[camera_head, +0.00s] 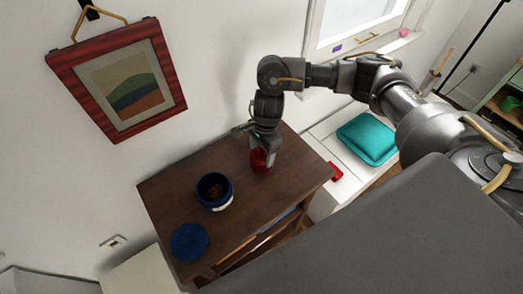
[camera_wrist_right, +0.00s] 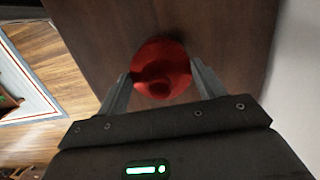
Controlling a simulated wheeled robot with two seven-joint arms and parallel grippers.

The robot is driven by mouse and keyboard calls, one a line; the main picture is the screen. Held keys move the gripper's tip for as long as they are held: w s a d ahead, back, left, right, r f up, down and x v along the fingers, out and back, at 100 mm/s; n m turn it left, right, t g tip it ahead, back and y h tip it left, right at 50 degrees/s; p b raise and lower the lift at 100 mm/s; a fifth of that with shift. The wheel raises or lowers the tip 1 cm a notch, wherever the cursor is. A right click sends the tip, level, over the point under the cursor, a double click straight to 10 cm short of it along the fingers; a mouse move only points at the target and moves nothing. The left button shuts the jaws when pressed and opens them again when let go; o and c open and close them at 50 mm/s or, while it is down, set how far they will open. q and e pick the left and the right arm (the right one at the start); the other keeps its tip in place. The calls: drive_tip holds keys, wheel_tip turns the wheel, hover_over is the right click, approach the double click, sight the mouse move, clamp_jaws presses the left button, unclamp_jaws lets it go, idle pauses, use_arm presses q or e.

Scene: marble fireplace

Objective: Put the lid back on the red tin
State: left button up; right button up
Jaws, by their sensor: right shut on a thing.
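My right gripper (camera_head: 262,142) reaches down over the far right part of the brown table and is shut on a round red piece (camera_head: 260,163), which looks like the red lid. In the right wrist view the red lid (camera_wrist_right: 162,66) lies between the two fingertips (camera_wrist_right: 160,76), which touch its opposite edges. A darker rounded shape shows near its middle. The gripper partly hides it in the head view, and I cannot tell whether the red tin is beneath it. My left gripper is not in view.
An open blue tin (camera_head: 214,190) with brown contents stands on the brown table (camera_head: 165,188). A blue lid (camera_head: 189,242) lies flat near the table's left front corner. A small red object (camera_head: 335,172) and a teal cushion (camera_head: 368,137) are on the white bench to the right.

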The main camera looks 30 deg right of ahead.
idle(0.6)
idle(0.3)
drive_tip(key=o, duration=1.2)
drive_tip(key=shift+r+p, duration=2.4)
drive_tip(key=shift+r, duration=1.15)
drive_tip(key=shift+c, duration=0.2)
clamp_jaws()
